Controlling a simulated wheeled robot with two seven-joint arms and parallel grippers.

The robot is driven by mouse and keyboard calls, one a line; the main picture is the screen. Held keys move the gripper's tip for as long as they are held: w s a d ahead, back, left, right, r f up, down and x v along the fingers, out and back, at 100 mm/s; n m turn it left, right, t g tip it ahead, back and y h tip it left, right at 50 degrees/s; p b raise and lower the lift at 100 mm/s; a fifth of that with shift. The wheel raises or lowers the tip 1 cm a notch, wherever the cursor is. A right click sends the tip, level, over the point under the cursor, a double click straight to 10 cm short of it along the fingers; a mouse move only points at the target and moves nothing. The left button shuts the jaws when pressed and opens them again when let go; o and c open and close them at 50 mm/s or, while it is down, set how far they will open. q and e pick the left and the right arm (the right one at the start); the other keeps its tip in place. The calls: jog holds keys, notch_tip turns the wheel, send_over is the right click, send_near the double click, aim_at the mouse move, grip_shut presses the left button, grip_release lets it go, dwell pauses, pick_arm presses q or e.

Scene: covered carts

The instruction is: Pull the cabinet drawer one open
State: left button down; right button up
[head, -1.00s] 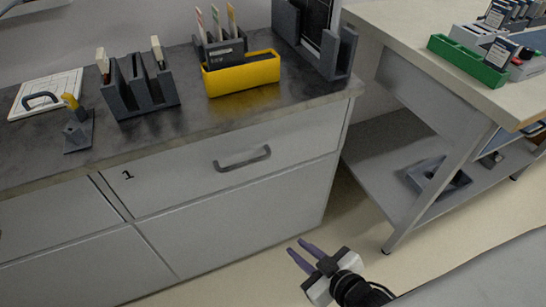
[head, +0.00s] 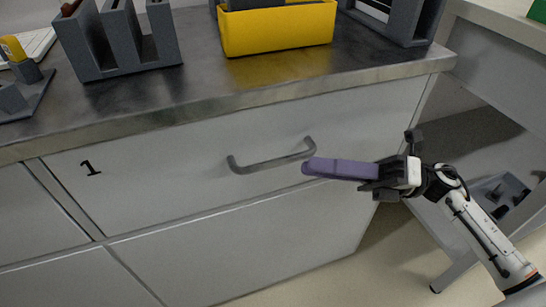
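The drawer marked 1 (head: 180,170) is a light grey front under the dark countertop, and it looks closed. Its grey bar handle (head: 272,161) is at the middle of the front. My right gripper (head: 312,167) has purple fingers and comes in from the right. Its fingertips show just right of the handle's right end; I cannot tell whether they touch it. The fingers overlap in this view, so the gap between them is hidden. My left gripper is not in view.
The dark countertop (head: 200,92) holds a yellow bin (head: 278,30), a grey slotted rack (head: 88,45) and a grey holder at the right. A second table (head: 500,50) with a lower shelf stands at the right. Floor shows at the lower right.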

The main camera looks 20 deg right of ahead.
aim_at(276, 163)
jog(key=x, duration=0.8)
jog(key=shift+a, duration=0.1)
grip_shut()
